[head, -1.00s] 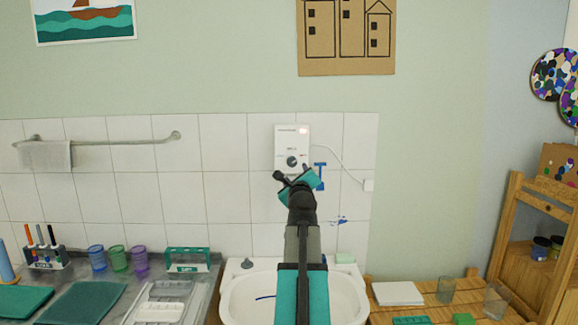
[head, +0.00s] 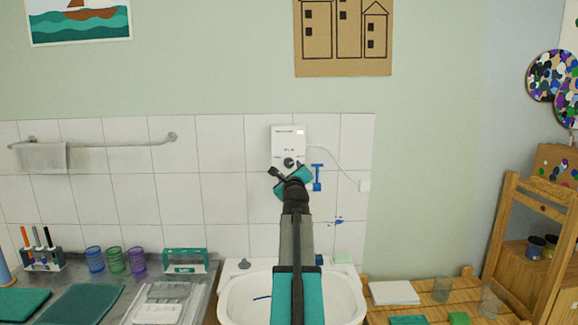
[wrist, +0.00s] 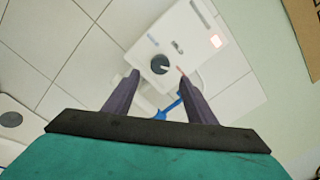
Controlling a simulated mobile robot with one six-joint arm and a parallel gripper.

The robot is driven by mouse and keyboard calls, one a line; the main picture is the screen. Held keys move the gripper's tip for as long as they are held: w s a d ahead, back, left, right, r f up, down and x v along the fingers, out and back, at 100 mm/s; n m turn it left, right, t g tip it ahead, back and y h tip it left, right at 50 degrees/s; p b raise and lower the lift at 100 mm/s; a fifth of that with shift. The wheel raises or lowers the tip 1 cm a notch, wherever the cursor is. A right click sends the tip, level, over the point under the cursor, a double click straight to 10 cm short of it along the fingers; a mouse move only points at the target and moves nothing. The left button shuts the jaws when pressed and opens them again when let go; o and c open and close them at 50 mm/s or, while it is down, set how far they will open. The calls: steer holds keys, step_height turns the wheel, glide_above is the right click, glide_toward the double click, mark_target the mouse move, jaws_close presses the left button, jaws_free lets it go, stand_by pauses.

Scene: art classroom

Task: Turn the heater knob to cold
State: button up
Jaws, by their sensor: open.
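The white heater (head: 289,143) hangs on the tiled wall above the sink, with a lit red light at its upper right. Its dark round knob (head: 289,162) is low on the front face, and a pale pointer line shows on it. In the wrist view the knob (wrist: 160,64) lies ahead of and between the two fingertips, apart from both. My gripper (wrist: 158,76) is open and empty. In the head view my gripper (head: 290,174) is just below the knob and hides the heater's lower edge. A red mark shows beside the knob in the wrist view.
A blue tap-like piece (head: 317,177) is on the wall just right of my gripper. A white cable runs right to a socket (head: 364,185). The sink (head: 345,296) is below. A towel rail (head: 110,145) is at left.

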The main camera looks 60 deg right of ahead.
mark_target(289, 164)
steer(key=shift+p+x, duration=0.9)
steer(key=shift+x, duration=2.85)
steer(key=c, duration=1)
steer(key=shift+c, duration=0.2)
